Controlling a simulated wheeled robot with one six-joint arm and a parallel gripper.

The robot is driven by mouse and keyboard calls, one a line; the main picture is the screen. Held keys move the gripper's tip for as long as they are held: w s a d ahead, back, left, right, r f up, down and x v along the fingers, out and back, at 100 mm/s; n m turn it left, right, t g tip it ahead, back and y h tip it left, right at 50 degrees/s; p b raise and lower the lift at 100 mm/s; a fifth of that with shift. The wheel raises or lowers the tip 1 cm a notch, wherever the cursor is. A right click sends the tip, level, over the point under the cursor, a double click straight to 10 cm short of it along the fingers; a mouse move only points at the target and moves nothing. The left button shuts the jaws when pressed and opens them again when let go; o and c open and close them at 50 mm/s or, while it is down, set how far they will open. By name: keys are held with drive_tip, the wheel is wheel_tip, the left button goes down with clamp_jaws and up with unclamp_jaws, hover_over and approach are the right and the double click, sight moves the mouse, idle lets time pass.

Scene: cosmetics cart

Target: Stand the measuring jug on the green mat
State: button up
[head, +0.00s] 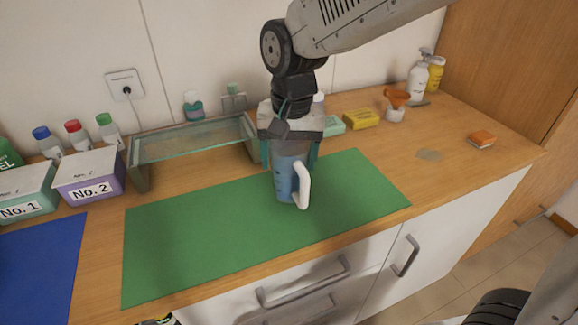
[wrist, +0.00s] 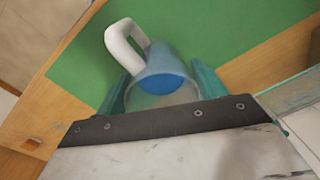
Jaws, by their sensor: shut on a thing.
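The measuring jug (head: 285,181) is a clear jug with a white handle and blue contents. It is upright over the right half of the green mat (head: 200,240). My gripper (head: 294,158) points down from above and is shut on the jug, one teal finger on each side. In the wrist view the jug (wrist: 165,80) sits between the fingers, its handle toward the upper left, with the green mat (wrist: 85,70) behind it. I cannot tell whether its base touches the mat.
A glass-topped shelf (head: 190,140) stands behind the mat. Boxes No. 1 (head: 22,190) and No. 2 (head: 90,174) and a blue mat (head: 40,255) are at left. A yellow box (head: 361,118), an orange funnel (head: 396,97) and an orange block (head: 481,138) are at right. The mat's left half is clear.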

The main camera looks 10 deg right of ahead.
drive_tip(key=shift+f, duration=1.3)
drive_tip(key=shift+f, duration=0.2)
drive_tip(key=o, duration=1.6)
drive_tip(key=shift+o, duration=0.2)
drive_tip(key=shift+r, duration=0.1)
wheel_tip(320, 180, up, 12)
drive_tip(key=s+d+f, duration=0.2)
drive_tip(key=s+d, duration=0.7)
drive_tip(key=d, duration=0.1)
drive_tip(key=s+d+f+n+t, duration=0.1)
drive_tip(key=s+d, duration=0.8)
drive_tip(key=d, duration=0.2)
drive_tip(key=shift+s+f, duration=0.3)
drive_tip(key=shift+f, duration=0.05)
